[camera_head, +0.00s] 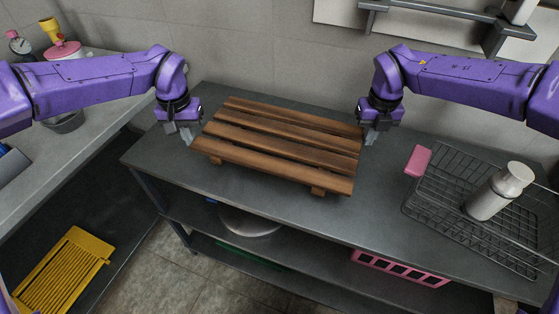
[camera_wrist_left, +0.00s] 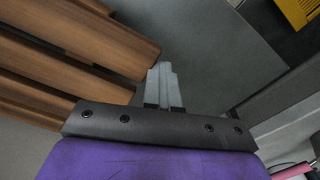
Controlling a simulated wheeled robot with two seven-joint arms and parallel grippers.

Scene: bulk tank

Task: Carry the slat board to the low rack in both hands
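The brown wooden slat board (camera_head: 282,142) lies flat on the dark grey bench, its feet showing at the front edge. My left gripper (camera_head: 188,135) points down beside the board's left end. In the left wrist view its fingers (camera_wrist_left: 163,78) are together with nothing seen between them, close to the end of a slat (camera_wrist_left: 105,40); contact is unclear. My right gripper (camera_head: 371,136) points down beside the board's right end; its finger gap is too small to tell. I cannot tell for certain which surface is the low rack.
A wire basket (camera_head: 450,222) with a white bottle (camera_head: 499,192) and a pink item (camera_head: 418,161) stands right of the board. A lower shelf under the bench (camera_head: 310,266) holds a pink crate (camera_head: 400,269). A yellow slatted piece (camera_head: 65,275) lies low at left. Bench front is clear.

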